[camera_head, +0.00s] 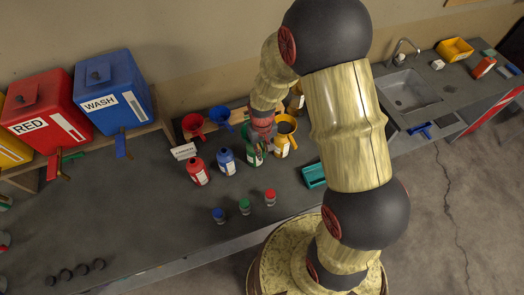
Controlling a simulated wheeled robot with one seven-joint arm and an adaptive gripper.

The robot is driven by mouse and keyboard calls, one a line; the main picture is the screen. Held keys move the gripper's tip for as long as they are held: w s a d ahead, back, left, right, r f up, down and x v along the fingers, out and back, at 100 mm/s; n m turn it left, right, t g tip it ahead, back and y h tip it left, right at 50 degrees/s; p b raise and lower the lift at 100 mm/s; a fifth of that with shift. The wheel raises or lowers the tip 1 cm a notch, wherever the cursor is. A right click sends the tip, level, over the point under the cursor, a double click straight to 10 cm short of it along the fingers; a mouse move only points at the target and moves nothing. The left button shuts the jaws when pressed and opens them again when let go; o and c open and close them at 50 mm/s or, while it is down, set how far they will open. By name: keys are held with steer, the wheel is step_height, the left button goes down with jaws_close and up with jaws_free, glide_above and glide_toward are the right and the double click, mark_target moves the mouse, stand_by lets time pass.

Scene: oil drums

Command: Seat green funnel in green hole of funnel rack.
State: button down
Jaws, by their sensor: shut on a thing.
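My gripper (259,139) is at the back middle of the bench, over the green bottle (253,158). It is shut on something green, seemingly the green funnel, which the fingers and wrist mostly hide. I cannot tell whether the funnel touches the bottle below. The wooden funnel rack (207,129) stands against the back wall, to the left of my gripper. A red funnel (192,122) and a blue funnel (219,114) sit in it. The rack's right part is behind my arm, and the green hole cannot be made out.
A red bottle (199,172), a blue bottle (227,161) and a yellow container (281,148) with a yellow funnel (286,125) stand near my gripper. Blue (218,215), green (245,206) and red (271,197) caps are in front.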

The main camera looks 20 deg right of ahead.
steer(key=shift+r, duration=0.2)
steer(key=shift+r+p, duration=1.35)
steer(key=shift+r, duration=0.7)
steer(key=shift+w, duration=0.1)
